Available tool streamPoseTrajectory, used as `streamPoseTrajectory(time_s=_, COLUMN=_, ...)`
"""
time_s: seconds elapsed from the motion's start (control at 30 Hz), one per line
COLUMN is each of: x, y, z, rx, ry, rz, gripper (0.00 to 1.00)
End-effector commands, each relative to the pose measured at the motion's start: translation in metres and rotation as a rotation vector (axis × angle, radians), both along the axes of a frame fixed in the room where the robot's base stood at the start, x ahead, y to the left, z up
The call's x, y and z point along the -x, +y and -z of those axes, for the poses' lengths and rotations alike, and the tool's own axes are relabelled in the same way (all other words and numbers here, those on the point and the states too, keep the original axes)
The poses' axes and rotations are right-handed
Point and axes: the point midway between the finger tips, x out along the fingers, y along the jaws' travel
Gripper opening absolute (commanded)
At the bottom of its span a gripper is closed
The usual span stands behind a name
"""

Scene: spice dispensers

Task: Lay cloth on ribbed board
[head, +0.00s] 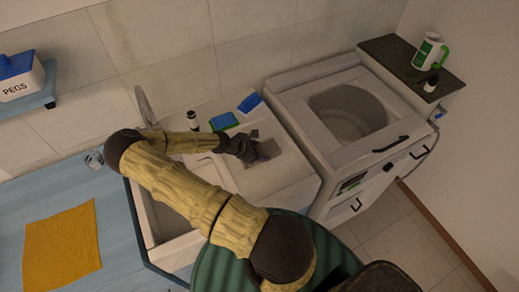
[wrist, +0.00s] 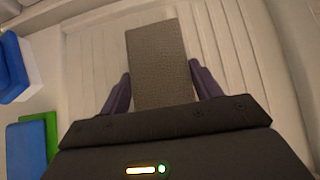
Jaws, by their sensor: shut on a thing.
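A grey-brown rectangular cloth (wrist: 160,65) is between the two fingers of my gripper (wrist: 160,92) in the wrist view. My gripper is shut on its near part, and its far part sticks out flat ahead of the fingers. In the head view my gripper (head: 248,146) is over the pale ribbed board (head: 272,182), with the cloth (head: 269,149) at its tip. The board's ribs (wrist: 230,50) show around the cloth in the wrist view. Whether the cloth touches the board I cannot tell.
The sink (head: 165,222) is left, partly behind my arm. An orange cloth (head: 62,248) lies on the blue counter. A washing machine (head: 345,110) is right.

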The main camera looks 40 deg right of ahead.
Motion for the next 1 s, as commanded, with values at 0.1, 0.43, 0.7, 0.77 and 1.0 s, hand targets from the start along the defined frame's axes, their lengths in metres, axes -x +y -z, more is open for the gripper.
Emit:
streamPoseTrajectory(time_s=0.1, x=0.000, y=0.000, z=0.001, rx=0.000, ry=-0.001, rz=0.000, gripper=0.39)
streamPoseTrajectory(time_s=0.43, x=0.000, y=0.000, z=0.004, rx=0.000, ry=-0.001, rz=-0.001, gripper=0.73)
streamPoseTrajectory(time_s=0.7, x=0.000, y=0.000, z=0.004, rx=0.000, ry=-0.001, rz=-0.001, gripper=0.85)
streamPoseTrajectory(time_s=0.77, x=0.000, y=0.000, z=0.003, rx=0.000, ry=-0.001, rz=-0.001, gripper=0.85)
streamPoseTrajectory(time_s=1.0, x=-0.004, y=0.010, z=-0.007, rx=0.000, ry=-0.001, rz=-0.004, gripper=0.85)
